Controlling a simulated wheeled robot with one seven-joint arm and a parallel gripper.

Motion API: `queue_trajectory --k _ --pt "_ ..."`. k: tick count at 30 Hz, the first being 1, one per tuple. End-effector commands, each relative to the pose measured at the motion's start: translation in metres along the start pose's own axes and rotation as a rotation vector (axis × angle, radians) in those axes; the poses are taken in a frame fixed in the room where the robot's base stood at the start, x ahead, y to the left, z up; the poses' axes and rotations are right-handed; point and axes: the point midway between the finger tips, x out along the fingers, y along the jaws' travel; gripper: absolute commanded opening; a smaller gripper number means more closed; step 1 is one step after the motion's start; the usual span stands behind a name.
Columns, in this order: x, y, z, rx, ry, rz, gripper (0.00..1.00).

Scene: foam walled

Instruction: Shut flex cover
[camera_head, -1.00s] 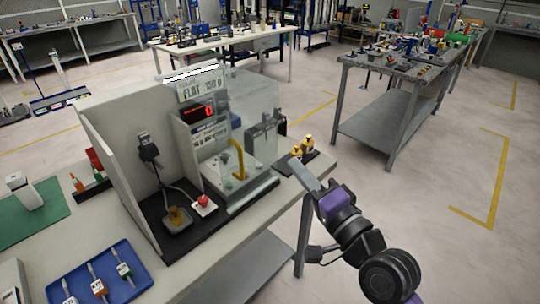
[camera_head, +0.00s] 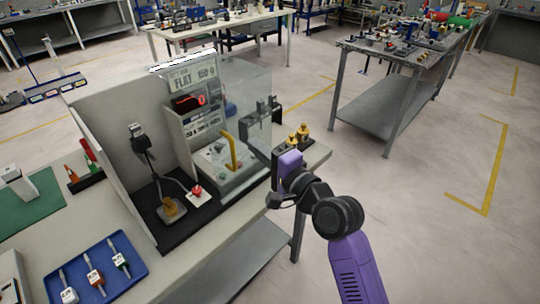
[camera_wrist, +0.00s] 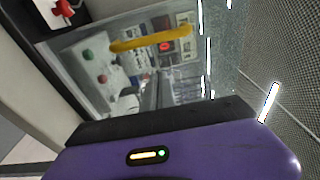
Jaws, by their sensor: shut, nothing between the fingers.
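The flex cover appears to be the clear panel (camera_head: 250,82) on the tester at the table's right end. Its exact angle is hard to tell because I see through it. A yellow bent handle (camera_head: 231,150) stands at the tester's front; it also shows in the wrist view (camera_wrist: 150,40), ahead of my gripper. My gripper (camera_head: 257,150) is shut and empty, just right of the handle and apart from it. Its purple body (camera_wrist: 220,155) and a black bar fill the bottom of the wrist view. Whether my fingers touch the clear panel cannot be told.
A black fixture (camera_head: 262,110) stands behind my gripper, with brass weights (camera_head: 299,137) to the right. A red button (camera_head: 197,190) sits left of the tester. A blue tray (camera_head: 97,268) lies at the front left. Open floor (camera_head: 400,220) is on the right.

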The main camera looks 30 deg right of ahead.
Motion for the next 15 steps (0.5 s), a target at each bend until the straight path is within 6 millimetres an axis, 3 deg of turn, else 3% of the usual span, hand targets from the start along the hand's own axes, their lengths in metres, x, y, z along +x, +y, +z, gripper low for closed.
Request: queue_trajectory --k 2,9,15 --pt "0.009 -0.002 0.004 -0.001 -0.002 0.001 0.00" --pt "-0.003 -0.001 0.031 -0.001 -0.001 0.002 0.00" --pt "-0.006 0.000 0.038 -0.001 0.001 0.000 0.00"
